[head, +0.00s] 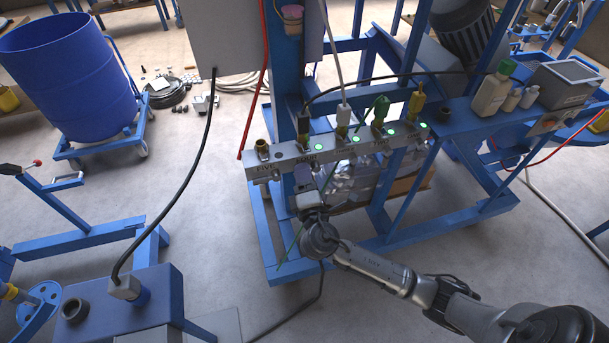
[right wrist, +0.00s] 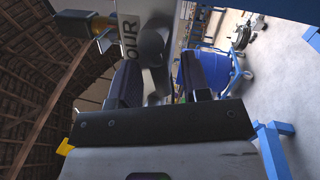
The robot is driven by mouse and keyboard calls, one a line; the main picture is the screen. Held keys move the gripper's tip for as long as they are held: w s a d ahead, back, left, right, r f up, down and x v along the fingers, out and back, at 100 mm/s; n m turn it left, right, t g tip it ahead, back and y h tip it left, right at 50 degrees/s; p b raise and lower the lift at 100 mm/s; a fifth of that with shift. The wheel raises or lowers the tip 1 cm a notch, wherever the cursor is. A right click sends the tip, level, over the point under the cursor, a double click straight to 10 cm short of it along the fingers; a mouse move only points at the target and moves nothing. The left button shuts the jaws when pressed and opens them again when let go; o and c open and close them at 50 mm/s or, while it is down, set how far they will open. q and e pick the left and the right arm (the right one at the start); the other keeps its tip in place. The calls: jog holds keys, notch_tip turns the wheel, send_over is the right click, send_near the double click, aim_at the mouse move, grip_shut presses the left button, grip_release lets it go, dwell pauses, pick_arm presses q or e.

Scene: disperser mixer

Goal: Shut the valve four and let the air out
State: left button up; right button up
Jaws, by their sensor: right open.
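A grey valve bar (head: 350,142) with number labels and lit green lamps runs across the blue frame. The FOUR label is near its left end, beside FIVE. My right gripper (head: 303,182) is just below and in front of that part of the bar. In the head view my gripper hides this knob. My left gripper is not in view.
Hoses rise from the bar; a black hose (head: 208,140) hangs at the left. Bottles (head: 492,93) and a grey box (head: 562,82) stand on the right shelf. A blue drum (head: 70,75) on a cart is at upper left. Floor between drum and frame is mostly clear.

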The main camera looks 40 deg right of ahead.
jog(key=shift+c, duration=0.2)
jog(key=shift+c, duration=0.8)
grip_shut()
jog(key=shift+s+a+r+m+g+h+b, duration=0.1)
jog(key=shift+r+m+g+h+b, duration=0.15)
jog(key=shift+m, duration=0.7)
jog(key=shift+r+m+g+h+b, duration=0.15)
jog(key=shift+r+m, duration=0.05)
jog(key=shift+m, duration=0.75)
jog(key=shift+o, duration=1)
grip_release()
jog(key=shift+f, duration=0.15)
jog(key=shift+f, duration=0.1)
